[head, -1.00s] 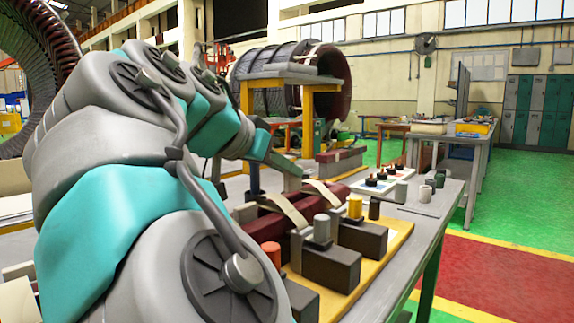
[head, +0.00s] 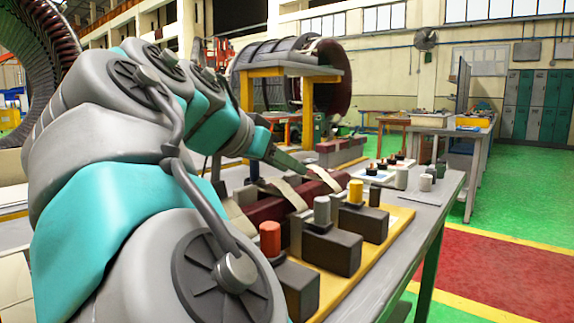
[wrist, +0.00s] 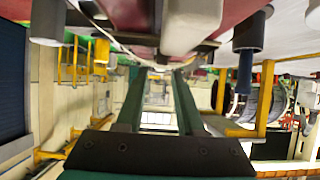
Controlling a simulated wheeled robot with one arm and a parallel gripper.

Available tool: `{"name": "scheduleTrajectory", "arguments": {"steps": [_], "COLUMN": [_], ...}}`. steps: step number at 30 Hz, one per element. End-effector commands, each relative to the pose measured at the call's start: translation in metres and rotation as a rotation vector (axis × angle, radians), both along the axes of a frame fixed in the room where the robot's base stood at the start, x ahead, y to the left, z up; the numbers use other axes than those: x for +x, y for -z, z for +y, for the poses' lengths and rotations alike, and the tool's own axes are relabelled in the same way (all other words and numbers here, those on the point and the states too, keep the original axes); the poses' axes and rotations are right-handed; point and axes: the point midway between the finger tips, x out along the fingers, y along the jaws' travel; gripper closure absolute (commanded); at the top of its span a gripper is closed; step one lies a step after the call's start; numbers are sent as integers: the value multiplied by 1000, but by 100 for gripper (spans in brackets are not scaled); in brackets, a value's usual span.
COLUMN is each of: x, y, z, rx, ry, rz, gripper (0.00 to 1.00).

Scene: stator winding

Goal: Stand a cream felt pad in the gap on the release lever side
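Cream strips (head: 284,194) lie across a maroon bar (head: 272,210) on the bench; a second cream strip (head: 324,179) lies farther along it. I cannot tell whether either is the felt pad. My gripper (head: 305,170) is above the far part of the bar, close to the second strip in the picture; contact cannot be told. In the wrist view my gripper (wrist: 160,75) has its two green fingers apart, with background showing between them and nothing seen held. The release lever and the gap cannot be made out, and my arm hides the bench's left part.
A yellow board (head: 375,240) carries dark blocks (head: 332,250) with an orange cylinder (head: 270,238), a grey one (head: 322,210) and a yellow one (head: 356,192). Small grey cups (head: 426,182) stand at the bench's right. Clear floor lies beyond its right edge.

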Motion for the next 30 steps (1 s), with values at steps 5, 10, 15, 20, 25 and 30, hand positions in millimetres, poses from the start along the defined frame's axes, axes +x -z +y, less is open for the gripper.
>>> {"name": "scheduleTrajectory", "arguments": {"steps": [5,10,15,20,25,30], "x": [0,0,-5,-20,-33,-46], "y": [0,0,-4,-15,-25,-34], "z": [0,0,5,16,27,37], "rx": [0,0,0,0,0,-1], "ry": [0,0,-2,-4,-4,0], "rz": [0,0,-1,-4,-3,1], "gripper": [50,50,50,50,50,50]}}
